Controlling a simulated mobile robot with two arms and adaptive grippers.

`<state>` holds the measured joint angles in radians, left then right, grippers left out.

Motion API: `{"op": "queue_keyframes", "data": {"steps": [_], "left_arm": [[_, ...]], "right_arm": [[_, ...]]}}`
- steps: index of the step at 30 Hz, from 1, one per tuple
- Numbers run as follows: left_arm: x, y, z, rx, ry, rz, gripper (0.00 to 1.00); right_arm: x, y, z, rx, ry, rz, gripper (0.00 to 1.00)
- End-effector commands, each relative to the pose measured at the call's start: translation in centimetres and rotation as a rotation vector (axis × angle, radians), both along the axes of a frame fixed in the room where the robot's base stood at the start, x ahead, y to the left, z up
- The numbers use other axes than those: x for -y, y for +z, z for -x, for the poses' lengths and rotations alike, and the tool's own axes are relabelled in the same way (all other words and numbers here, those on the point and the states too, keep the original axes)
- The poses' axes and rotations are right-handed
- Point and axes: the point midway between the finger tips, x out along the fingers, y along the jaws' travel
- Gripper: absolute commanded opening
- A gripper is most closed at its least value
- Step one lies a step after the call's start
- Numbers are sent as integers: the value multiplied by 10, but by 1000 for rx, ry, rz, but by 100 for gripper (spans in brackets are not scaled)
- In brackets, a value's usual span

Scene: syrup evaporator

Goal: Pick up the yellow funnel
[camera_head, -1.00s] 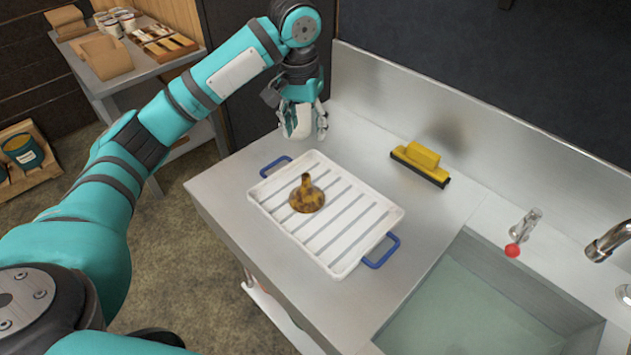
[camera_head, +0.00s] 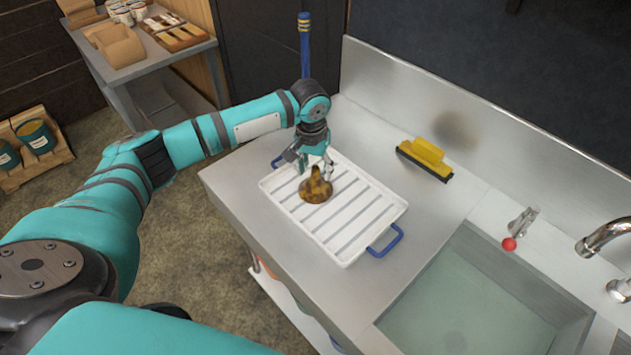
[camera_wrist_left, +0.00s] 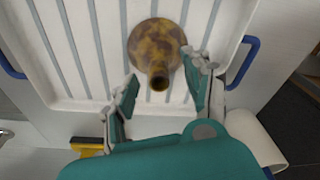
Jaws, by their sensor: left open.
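The yellow funnel (camera_head: 316,190) is mottled yellow and brown. It stands spout up on the slatted white tray (camera_head: 352,240), near the tray's far left part. My left gripper (camera_head: 318,168) is over the tray right at the funnel. In the left wrist view the funnel (camera_wrist_left: 157,50) shows its spout pointing toward the gripper. The left gripper's fingers (camera_wrist_left: 160,95) are open, one on each side of the spout's end. I cannot tell whether they touch it. My right gripper is not in view.
The tray has blue handles (camera_head: 384,241) and lies on a steel counter. A yellow squeegee (camera_head: 425,158) lies behind it. A sink (camera_head: 460,300) with a tap (camera_head: 603,240) and a red knob (camera_head: 509,244) is at the right. Shelves with boxes stand at the far left.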

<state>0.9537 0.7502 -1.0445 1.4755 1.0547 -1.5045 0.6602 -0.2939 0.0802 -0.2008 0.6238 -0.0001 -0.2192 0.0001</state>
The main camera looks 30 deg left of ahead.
Motion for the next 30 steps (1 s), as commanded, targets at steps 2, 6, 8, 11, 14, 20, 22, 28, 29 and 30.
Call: {"op": "queue_keyframes", "data": {"steps": [2,6,8,11,14,20,22,28,29,30], "left_arm": [[1,-8,-1,-1,-2,0,50],[1,-14,-2,2,-2,1,50],[1,-14,-2,2,-2,1,50],[1,-14,-2,2,-2,0,50],[1,-14,-2,2,-2,0,37],[0,-13,-2,2,-2,0,11],[0,-13,-2,2,-2,0,2],[0,-13,-2,2,-1,0,0],[0,-13,-2,2,-1,0,0],[0,-13,-2,2,-1,0,0]], "right_arm": [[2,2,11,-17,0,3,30],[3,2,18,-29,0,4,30],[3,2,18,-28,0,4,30],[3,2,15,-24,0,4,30],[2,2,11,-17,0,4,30],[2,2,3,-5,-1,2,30],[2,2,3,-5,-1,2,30],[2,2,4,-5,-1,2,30],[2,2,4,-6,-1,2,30],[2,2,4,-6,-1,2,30]]}}
